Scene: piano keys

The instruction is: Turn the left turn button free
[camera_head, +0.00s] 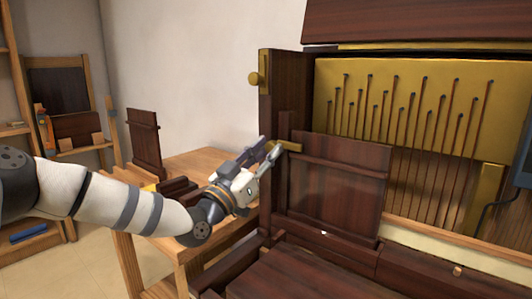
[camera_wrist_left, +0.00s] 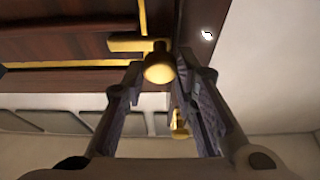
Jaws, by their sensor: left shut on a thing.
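The left turn button is a small brass piece (camera_head: 291,146) on the dark wooden piano post, beside the upper left corner of a dark wooden panel (camera_head: 338,188). In the left wrist view its round brass knob (camera_wrist_left: 159,68) sits between the fingers, with a brass bar behind it. My left gripper (camera_head: 271,150) reaches in from the left and is shut on the turn button's knob. The fingers hide part of the knob in the head view. My right gripper is not in view.
Another brass knob (camera_head: 254,79) sticks out higher on the post. Brass plate and strings (camera_head: 400,100) are exposed on the right. A wooden table (camera_head: 205,162) stands behind my left arm, with dark wooden pieces on it. Shelves stand at far left.

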